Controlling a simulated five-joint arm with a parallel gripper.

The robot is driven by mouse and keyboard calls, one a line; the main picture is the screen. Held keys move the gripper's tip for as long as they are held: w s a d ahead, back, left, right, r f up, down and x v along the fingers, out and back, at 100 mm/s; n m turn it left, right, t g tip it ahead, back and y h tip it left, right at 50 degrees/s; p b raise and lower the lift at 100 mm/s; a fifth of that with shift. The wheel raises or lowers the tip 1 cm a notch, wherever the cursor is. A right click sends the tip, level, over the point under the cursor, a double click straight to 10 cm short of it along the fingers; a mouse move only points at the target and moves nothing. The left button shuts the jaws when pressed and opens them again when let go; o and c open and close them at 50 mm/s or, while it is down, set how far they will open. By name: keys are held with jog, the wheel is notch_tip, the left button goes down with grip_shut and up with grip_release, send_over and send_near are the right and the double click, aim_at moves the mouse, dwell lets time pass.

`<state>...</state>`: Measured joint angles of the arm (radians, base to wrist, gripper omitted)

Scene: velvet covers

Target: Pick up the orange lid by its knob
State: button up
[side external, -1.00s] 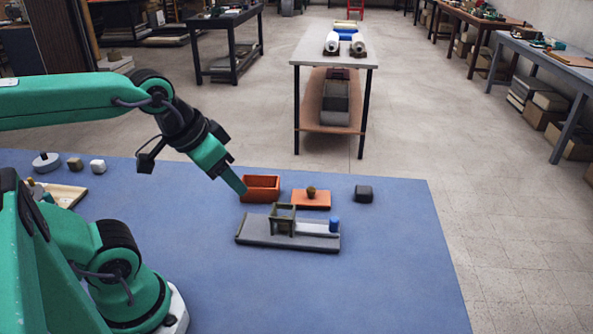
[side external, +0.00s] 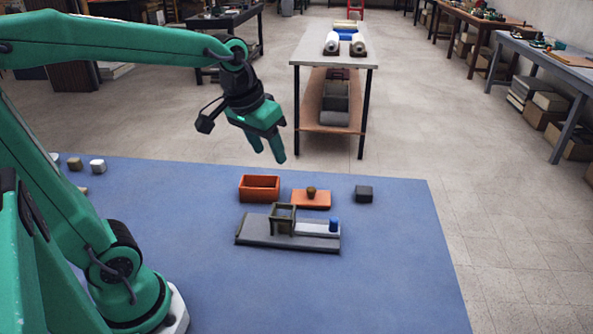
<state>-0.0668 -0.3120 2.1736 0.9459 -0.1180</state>
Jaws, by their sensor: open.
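The orange lid (side external: 300,202) lies flat on the blue table cover. Its brown knob (side external: 311,191) stands up on top of it. An open orange box (side external: 259,182) sits just left of the lid, apart from it. My gripper (side external: 269,156) is open and empty. It hangs in the air, fingers pointing down, and shows above the orange box, up and left of the knob. It touches neither the lid nor the box.
A grey board (side external: 270,238) with an olive frame (side external: 282,218) and a blue peg (side external: 333,225) lies in front of the lid. A dark block (side external: 364,193) sits right of it. Small blocks (side external: 97,166) lie at the far left. The cover's (side external: 400,270) right side is clear.

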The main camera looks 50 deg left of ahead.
jog(key=w+a+f+n+g, duration=0.1)
jog(key=w+a+f, duration=0.1)
jog(key=w, duration=0.3)
jog(key=w+a+f+n+g, duration=0.1)
jog(key=w+a+f, duration=0.15)
jog(key=w, duration=0.35)
jog(key=n+g, duration=0.2)
send_over(311, 188)
notch_tip(311, 188, down, 11)
jog(key=shift+d+r, duration=0.1)
jog(key=shift+r, duration=0.05)
jog(key=shift+w+f, duration=0.25)
jog(key=shift+f, duration=1.45)
jog(key=shift+s+f, duration=0.15)
jog(key=shift+f, duration=1.15)
jog(key=shift+s+f, duration=0.15)
jog(key=shift+f, duration=1.15)
grip_shut()
